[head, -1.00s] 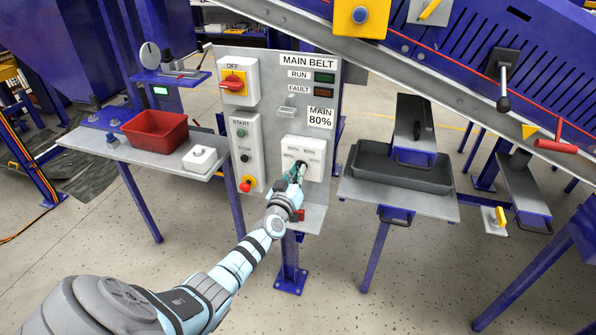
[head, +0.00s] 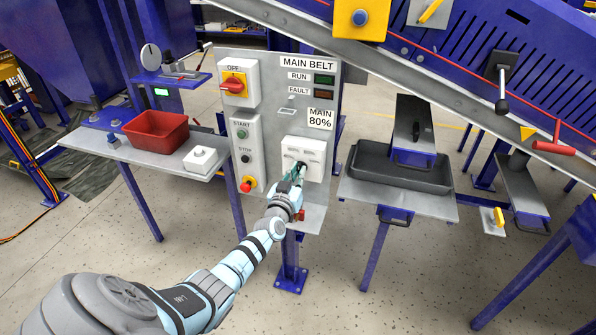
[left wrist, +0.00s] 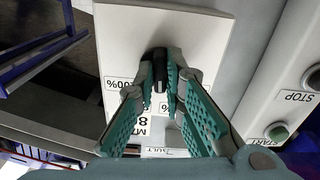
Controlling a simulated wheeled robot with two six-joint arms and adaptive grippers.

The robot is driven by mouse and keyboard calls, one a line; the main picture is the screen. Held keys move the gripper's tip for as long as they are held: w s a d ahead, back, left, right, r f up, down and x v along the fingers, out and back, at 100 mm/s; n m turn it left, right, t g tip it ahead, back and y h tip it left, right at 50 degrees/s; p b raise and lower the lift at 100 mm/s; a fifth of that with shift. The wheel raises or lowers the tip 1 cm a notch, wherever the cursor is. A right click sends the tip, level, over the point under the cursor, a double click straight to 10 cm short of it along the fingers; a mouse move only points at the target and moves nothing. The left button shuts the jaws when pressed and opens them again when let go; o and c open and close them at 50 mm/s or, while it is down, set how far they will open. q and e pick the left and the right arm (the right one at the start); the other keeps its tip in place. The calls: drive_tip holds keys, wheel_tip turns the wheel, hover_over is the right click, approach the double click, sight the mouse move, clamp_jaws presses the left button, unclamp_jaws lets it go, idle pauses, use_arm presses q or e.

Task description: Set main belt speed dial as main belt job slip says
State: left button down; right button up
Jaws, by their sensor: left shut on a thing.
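The main belt job slip (head: 320,119) on the grey panel reads "MAIN 80%". Below it is the white speed dial box (head: 313,150), with small printed labels too fine to read in the head view. My left gripper (head: 295,176) reaches the front of this box. In the left wrist view, the black dial knob (left wrist: 159,70) sits between the two fingertips of my left gripper (left wrist: 160,82), which are shut on it. A "100%" label (left wrist: 122,84) shows beside the knob; other labels are partly hidden by the fingers. I cannot read the knob's setting.
Left of the dial are the red OFF switch (head: 233,86) and a start/stop box (head: 244,150) with a red button. A side table (head: 130,150) holds a red bin (head: 156,130). A dark tray (head: 400,168) stands to the right, under the sloping conveyor.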

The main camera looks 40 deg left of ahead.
use_arm(q)
drive_tip(key=shift+m+p, duration=0.55)
drive_tip(key=shift+m, duration=0.85)
drive_tip(key=shift+r+m+p, duration=0.1)
drive_tip(key=shift+m+p, duration=0.3)
drive_tip(key=shift+m, duration=0.3)
drive_tip(key=c, duration=1.6)
unclamp_jaws()
